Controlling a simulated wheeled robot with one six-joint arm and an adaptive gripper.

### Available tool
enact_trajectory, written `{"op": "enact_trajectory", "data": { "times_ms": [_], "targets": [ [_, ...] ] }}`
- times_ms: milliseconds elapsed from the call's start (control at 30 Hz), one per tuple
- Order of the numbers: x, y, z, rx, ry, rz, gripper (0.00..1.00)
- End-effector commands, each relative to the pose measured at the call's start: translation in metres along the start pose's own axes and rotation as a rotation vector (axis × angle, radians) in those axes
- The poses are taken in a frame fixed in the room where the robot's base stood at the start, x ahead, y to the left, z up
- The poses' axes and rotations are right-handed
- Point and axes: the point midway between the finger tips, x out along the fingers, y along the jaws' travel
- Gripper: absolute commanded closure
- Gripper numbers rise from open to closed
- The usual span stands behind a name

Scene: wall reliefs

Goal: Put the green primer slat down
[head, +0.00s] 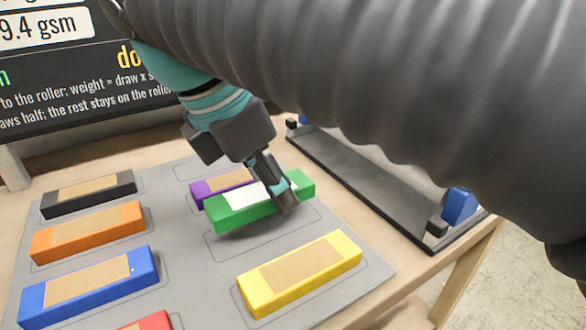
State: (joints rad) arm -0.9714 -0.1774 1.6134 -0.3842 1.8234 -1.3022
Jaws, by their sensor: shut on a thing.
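The green primer slat (232,216) has a white top panel and is in my gripper (285,195). My gripper is shut on it near its right part. The slat is over the grey mat (205,285), above or at an outlined rounded slot; a dark shadow shows under its front edge. I cannot tell how large the gap to the mat is. The far finger is partly hidden behind the slat and the near finger.
A purple slat (209,191) lies just behind the green one. A yellow slat (302,278) is in front; black (90,197), orange (84,239), blue (70,294) and red (150,322) slats are left. A dark tray-like rail (365,180) with blue ends stands right. A dark sign (80,85) is behind.

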Motion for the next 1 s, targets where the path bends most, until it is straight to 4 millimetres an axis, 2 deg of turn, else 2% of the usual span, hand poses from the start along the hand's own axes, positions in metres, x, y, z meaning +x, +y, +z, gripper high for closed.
{"op": "enact_trajectory", "data": {
  "times_ms": [100,200,767,800,900,1000],
  "targets": [
    [0.018,-0.001,-0.007,-0.001,-0.001,-0.003,0.98],
    [0.027,-0.001,-0.011,0.000,-0.001,-0.002,0.98],
    [0.035,-0.001,-0.014,-0.001,0.000,-0.001,0.98],
    [0.035,-0.001,-0.014,-0.001,0.000,-0.001,0.52],
    [0.035,0.000,-0.014,-0.002,0.000,-0.003,0.32],
    [0.035,0.000,-0.015,-0.002,0.000,-0.002,0.32]
  ]
}}
